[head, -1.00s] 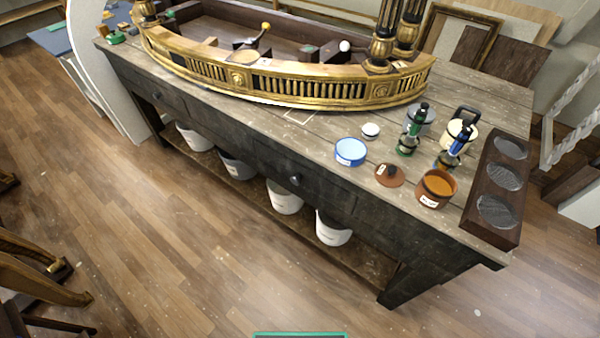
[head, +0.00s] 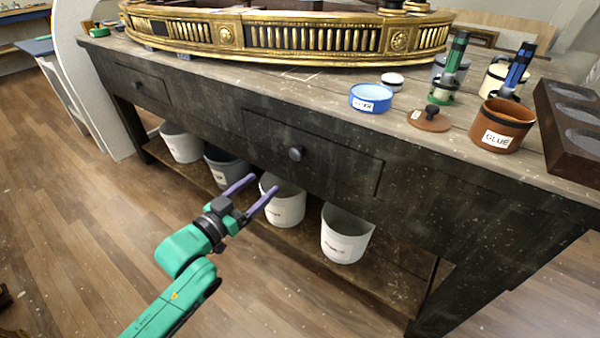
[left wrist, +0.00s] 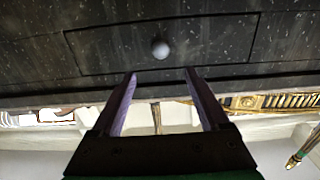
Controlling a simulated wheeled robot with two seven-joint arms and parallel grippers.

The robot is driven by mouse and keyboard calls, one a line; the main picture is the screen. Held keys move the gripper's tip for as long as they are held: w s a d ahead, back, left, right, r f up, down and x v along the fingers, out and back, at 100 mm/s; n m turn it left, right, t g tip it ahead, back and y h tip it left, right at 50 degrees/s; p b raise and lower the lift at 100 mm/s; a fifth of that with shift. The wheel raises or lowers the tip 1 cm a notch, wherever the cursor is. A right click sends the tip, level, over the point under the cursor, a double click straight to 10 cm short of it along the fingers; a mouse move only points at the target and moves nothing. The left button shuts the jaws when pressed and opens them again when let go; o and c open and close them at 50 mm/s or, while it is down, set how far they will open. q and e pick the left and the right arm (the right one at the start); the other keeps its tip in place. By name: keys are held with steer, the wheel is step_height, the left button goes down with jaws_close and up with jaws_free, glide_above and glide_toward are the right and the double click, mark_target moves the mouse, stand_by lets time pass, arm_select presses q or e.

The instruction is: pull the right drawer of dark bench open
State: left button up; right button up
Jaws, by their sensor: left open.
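The dark bench (head: 480,200) has a right drawer (head: 340,165) with a round dark knob (head: 296,153) at its middle. The drawer front looks flush with the bench, so it is shut. In the left wrist view the drawer front (left wrist: 110,45) shows with its knob (left wrist: 160,50) beyond the fingertips. My left gripper (head: 262,188) is open and empty, below and to the left of the knob and apart from it. It also shows in the left wrist view (left wrist: 158,75), fingers spread to either side below the knob. My right gripper is not in view.
A left drawer (head: 141,84) with its own knob is shut. Several buckets (head: 345,235) stand on the bench's lower shelf. The floor in front is clear.

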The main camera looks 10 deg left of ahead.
mark_target(294, 157)
arm_select(q)
steer(key=b+x, duration=0.1)
steer(key=x, duration=1.2)
steer(key=shift+w+r+b, duration=0.1)
steer(key=shift+w+b, duration=0.25)
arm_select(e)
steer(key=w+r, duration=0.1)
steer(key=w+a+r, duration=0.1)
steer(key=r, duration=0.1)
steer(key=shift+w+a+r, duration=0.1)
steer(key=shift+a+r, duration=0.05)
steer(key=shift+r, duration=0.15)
arm_select(q)
steer(key=shift+c, duration=0.2)
jaws_close()
